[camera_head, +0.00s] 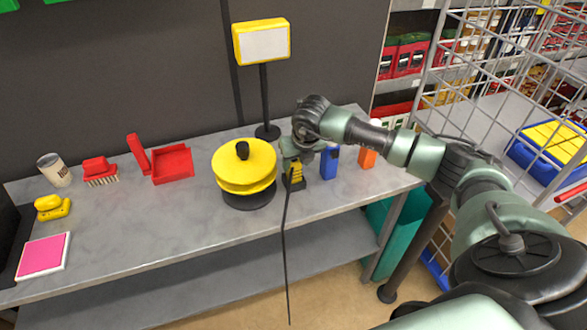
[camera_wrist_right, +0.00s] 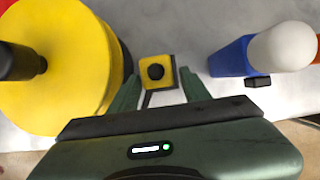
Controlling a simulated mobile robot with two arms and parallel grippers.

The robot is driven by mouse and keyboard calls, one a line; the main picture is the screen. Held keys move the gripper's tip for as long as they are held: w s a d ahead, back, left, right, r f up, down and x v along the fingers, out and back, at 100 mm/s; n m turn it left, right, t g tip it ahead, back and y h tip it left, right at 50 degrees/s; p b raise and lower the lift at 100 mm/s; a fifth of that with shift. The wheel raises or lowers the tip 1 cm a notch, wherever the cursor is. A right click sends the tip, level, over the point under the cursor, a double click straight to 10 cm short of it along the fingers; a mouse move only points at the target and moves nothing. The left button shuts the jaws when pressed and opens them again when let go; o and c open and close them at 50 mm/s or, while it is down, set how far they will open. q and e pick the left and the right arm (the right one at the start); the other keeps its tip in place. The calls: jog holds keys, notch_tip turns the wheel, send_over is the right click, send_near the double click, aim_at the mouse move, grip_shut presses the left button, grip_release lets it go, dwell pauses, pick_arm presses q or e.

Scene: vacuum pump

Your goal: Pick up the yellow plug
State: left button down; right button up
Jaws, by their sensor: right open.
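The yellow plug (camera_head: 295,176) is yellow and black and stands on the grey table (camera_head: 130,240) between the round yellow-topped pump (camera_head: 245,175) and a blue bottle (camera_head: 330,162). A thin dark cable runs down from beside it past the table edge. In the right wrist view the plug (camera_wrist_right: 157,72) shows from above as a yellow square with a black round centre. My right gripper (camera_wrist_right: 160,84) is open, with one green finger on each side of the plug. I cannot tell whether the fingers touch it. In the head view my right gripper (camera_head: 293,150) partly hides the plug. My left gripper is not in view.
The pump, with a black knob, is close left of my right gripper. The blue bottle and an orange one (camera_head: 367,158) stand to the right. A black post with a yellow-framed sign (camera_head: 262,42) rises behind. A wire cage (camera_head: 490,110) is at far right.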

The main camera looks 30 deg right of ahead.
jog(key=p+x, duration=0.1)
jog(key=x, duration=0.1)
jog(key=shift+w+a+f, duration=0.1)
jog(key=shift+w+f, duration=0.5)
jog(key=shift+f, duration=0.3)
jog(key=shift+s, duration=0.1)
jog(key=c, duration=0.9)
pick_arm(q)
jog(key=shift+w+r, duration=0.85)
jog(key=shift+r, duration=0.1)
pick_arm(e)
jog(key=shift+r, duration=0.15)
grip_shut()
